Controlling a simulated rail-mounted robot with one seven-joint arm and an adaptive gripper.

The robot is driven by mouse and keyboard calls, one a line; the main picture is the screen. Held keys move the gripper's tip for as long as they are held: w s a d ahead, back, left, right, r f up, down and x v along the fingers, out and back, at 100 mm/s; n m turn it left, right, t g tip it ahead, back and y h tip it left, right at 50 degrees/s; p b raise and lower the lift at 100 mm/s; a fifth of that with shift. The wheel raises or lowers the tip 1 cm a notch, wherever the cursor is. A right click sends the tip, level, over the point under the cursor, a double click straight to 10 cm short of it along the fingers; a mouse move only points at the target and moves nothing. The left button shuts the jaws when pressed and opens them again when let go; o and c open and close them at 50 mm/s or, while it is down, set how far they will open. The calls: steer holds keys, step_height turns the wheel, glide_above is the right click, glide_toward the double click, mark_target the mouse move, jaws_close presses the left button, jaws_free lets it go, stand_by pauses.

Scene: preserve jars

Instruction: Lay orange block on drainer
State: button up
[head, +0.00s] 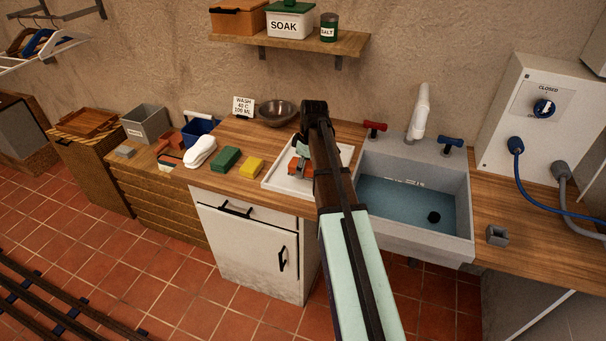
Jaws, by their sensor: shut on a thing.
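The orange block (293,164) shows in part over the white drainer (275,183), left of the sink. My gripper (301,171) is shut on the block, its grey jaws in front of it. My arm hides the right part of the drainer and some of the block. I cannot tell whether the block touches the drainer's floor or is held just above it.
A yellow block (251,167), a green block (225,159) and a white rounded item (200,151) stand left of the drainer. A metal bowl (278,113) is behind. The sink (405,200) holds water. A small grey block (497,236) is on the right counter.

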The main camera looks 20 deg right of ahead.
mark_target(303, 183)
steer(key=shift+f+p, duration=0.5)
steer(key=shift+f, duration=1.6)
steer(key=shift+f, duration=0.1)
steer(key=o, duration=1.4)
steer(key=r+b, duration=0.1)
steer(key=r, duration=0.3)
steer(key=s+r+b, duration=0.1)
steer(key=r, duration=0.3)
steer(key=d+r, duration=0.1)
steer(key=r, duration=0.3)
steer(key=shift+s+d+b, duration=0.1)
steer(key=shift+s+b, duration=0.05)
steer(key=shift+b, duration=0.25)
